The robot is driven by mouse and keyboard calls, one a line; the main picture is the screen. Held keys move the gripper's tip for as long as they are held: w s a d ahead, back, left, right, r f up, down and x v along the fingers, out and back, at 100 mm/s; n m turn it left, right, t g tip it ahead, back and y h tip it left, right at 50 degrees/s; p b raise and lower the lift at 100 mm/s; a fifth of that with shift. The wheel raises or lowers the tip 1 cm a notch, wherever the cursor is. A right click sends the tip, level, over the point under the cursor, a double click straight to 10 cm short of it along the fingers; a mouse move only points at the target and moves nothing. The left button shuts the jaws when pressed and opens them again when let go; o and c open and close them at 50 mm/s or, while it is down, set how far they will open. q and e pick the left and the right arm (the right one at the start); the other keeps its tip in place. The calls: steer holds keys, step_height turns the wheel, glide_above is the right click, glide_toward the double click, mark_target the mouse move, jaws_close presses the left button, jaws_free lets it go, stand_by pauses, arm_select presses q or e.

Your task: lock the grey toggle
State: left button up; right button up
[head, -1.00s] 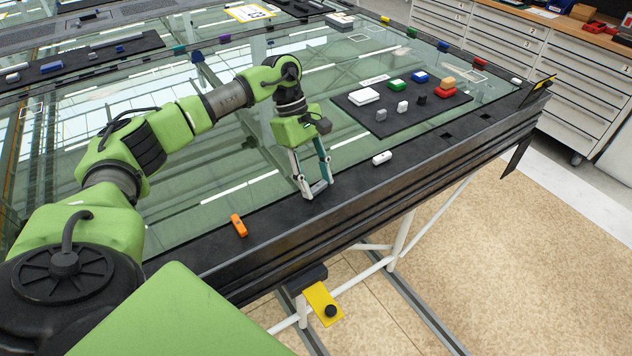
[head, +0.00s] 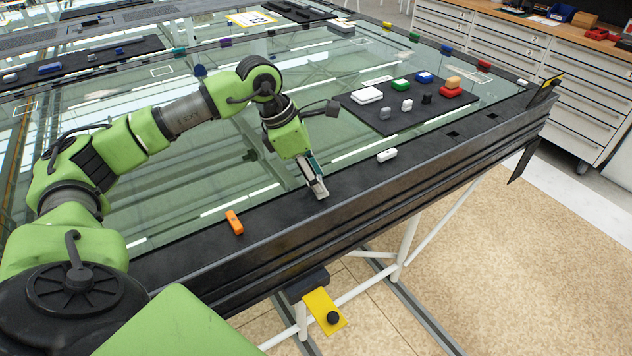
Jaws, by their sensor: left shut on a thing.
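The grey toggle (head: 320,189) sits on the dark rail along the near edge of the glass table, in the head view. It is largely hidden by the fingers. My left gripper (head: 318,188) comes down on it from above and is shut on it, with its fingers seen nearly edge-on, one in front of the other. How far the toggle is turned is hard to make out. My right gripper is not in view.
An orange toggle (head: 234,222) lies on the rail to the left and a white toggle (head: 387,155) to the right. A black mat (head: 376,122) with several small coloured blocks lies behind. A yellow tab (head: 323,307) hangs below the rail.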

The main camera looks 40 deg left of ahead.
arm_select(q)
steer(key=n+b, duration=0.1)
steer(key=n, duration=0.1)
steer(key=n+t+y+b, duration=0.1)
steer(key=n, duration=0.1)
steer(key=shift+d+n+y, duration=0.15)
steer(key=shift+n+y, duration=0.15)
steer(key=shift+n, duration=0.1)
stand_by(0.4)
steer(key=o, duration=1.1)
steer(key=shift+o, duration=0.2)
steer(key=shift+s+r, duration=0.1)
steer(key=v, duration=1.2)
